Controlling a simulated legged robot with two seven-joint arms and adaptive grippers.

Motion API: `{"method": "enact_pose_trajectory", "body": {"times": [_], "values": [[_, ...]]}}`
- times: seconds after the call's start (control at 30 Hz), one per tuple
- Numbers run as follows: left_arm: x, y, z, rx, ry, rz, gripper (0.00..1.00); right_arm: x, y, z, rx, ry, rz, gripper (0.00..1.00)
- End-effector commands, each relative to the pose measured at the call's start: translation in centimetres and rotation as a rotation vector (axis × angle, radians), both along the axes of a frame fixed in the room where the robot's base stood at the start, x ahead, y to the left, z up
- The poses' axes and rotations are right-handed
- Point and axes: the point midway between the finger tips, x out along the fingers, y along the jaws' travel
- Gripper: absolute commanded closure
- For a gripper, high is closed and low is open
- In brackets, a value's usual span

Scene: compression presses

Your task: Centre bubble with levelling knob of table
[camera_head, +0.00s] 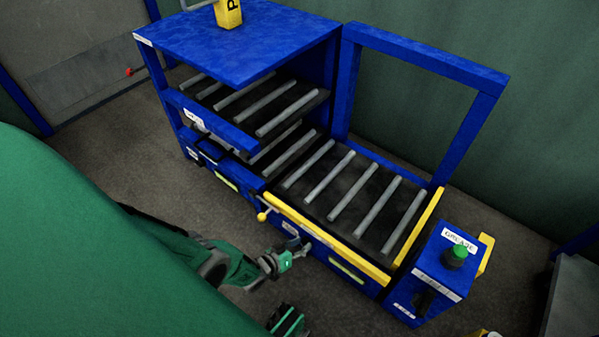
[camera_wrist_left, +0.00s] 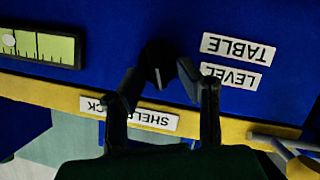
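The black levelling knob (camera_wrist_left: 159,62) sits on the blue front panel beside the upside-down "TABLE LEVEL" labels (camera_wrist_left: 238,48). My left gripper (camera_wrist_left: 158,72) is open, one fingertip on each side of the knob, with small gaps visible; depth contact cannot be told. The knob has a pale pointer line. The yellow-green level vial (camera_wrist_left: 40,46) is at the left of the wrist view, with a pale spot at its left end that looks like the bubble. In the head view the left gripper (camera_head: 297,250) is at the front of the roller table (camera_head: 345,195), hiding the knob.
A yellow-ball lever (camera_head: 262,216) stands left of my left gripper. A blue box with a green button (camera_head: 459,252) stands at the right. A green and dark part (camera_head: 287,321) shows at the bottom edge.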

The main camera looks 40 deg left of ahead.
Motion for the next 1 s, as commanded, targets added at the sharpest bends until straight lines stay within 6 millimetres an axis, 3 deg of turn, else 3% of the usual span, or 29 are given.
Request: {"method": "enact_pose_trajectory", "body": {"times": [0.27, 0.6, 1.0], "values": [[-0.6, 0.2, 0.0, 0.001, 0.002, -0.002, 0.69, -0.1, 0.0, 0.1, 0.000, -0.002, 0.000, 0.00], [-2.7, 0.7, 1.1, 0.001, 0.003, 0.000, 0.69, -0.1, 0.0, 0.1, 0.000, -0.002, 0.000, 0.00], [-8.6, 2.1, 3.3, 0.001, 0.004, 0.002, 0.69, -0.1, 0.0, 0.1, 0.000, -0.002, 0.000, 0.00]]}}
